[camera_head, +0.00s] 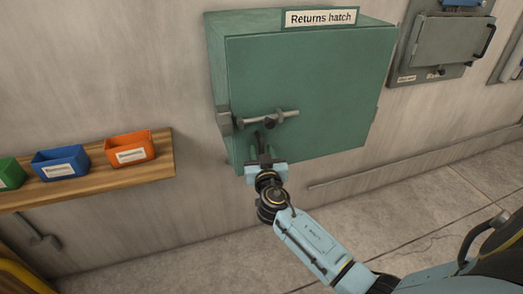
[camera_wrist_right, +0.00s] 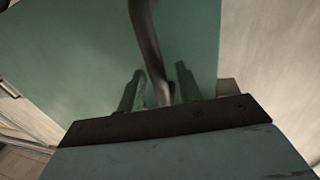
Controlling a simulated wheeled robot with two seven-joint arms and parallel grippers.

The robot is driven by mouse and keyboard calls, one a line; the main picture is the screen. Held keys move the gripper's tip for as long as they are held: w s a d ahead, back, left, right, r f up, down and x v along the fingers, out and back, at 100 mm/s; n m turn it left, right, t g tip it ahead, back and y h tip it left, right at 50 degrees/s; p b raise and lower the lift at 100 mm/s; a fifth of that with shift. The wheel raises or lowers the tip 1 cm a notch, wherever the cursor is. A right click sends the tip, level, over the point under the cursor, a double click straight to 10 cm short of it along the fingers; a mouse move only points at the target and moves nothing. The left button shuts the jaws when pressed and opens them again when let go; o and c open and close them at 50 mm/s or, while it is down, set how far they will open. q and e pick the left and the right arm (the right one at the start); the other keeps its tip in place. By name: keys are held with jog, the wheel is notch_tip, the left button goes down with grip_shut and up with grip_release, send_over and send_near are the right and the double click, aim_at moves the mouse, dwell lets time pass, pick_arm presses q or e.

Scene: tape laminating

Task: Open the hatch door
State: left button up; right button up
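The green hatch door (camera_head: 310,75) is at the upper middle of the head view, under a "Returns hatch" sign (camera_head: 320,18). It looks shut. A grey lever handle (camera_head: 272,118) lies nearly level across its lower left part, with a dark hub. My right gripper (camera_head: 262,142) is just below the handle, close to the door, pointing at it. In the right wrist view, its two fingers (camera_wrist_right: 158,88) are apart, with a dark curved bar (camera_wrist_right: 148,45) between them. Whether they touch the bar is unclear. My left gripper is out of view.
A wooden shelf (camera_head: 100,180) on the left wall holds orange (camera_head: 130,148), blue (camera_head: 60,163) and green (camera_head: 10,173) bins. A grey metal hatch (camera_head: 450,42) is on the wall at the upper right. A thin rail runs low along the wall. Tiled floor is open below.

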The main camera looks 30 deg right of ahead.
jog(key=shift+w+d, duration=0.1)
jog(key=shift+w, duration=0.15)
grip_shut()
